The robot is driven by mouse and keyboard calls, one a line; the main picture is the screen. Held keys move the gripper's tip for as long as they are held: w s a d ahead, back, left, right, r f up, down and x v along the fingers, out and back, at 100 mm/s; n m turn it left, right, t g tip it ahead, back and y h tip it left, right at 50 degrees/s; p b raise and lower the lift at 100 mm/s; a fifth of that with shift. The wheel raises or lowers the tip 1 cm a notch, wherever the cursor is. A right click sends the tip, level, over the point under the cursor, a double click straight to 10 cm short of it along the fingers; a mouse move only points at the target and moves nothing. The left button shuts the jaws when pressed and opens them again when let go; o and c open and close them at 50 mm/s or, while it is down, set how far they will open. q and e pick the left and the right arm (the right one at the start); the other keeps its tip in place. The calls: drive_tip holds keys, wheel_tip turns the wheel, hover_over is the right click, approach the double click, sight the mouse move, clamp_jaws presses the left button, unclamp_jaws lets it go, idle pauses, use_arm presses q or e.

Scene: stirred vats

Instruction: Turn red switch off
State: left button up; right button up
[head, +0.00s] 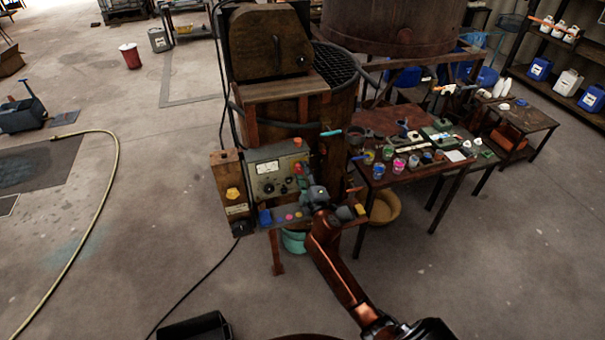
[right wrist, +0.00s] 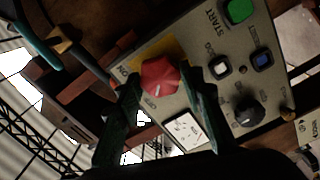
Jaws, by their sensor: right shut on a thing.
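The red switch (right wrist: 160,76) is a faceted knob on a yellow plate, set in a pale control panel (right wrist: 205,110). It shows large in the right wrist view, with a small pale mark on its face and small lettering around it. My right gripper (right wrist: 164,84) has one dark green finger on each side of the knob and is shut on it. In the head view my right gripper (head: 314,194) is at the right side of the panel (head: 268,177), where it hides part of the panel front. My left gripper is in neither view.
A green START button (right wrist: 238,10), a blue button (right wrist: 262,60), a white button (right wrist: 220,68) and a black knob (right wrist: 250,112) sit close by on the panel. A table with paint pots (head: 400,165) stands to the right. The floor at left is mostly open, with a hose (head: 108,180).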

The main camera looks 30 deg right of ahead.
drive_tip(key=shift+n, duration=0.3)
drive_tip(key=o, duration=1.2)
drive_tip(key=shift+c, duration=0.2)
drive_tip(key=v, duration=1.2)
drive_tip(key=shift+f, duration=0.1)
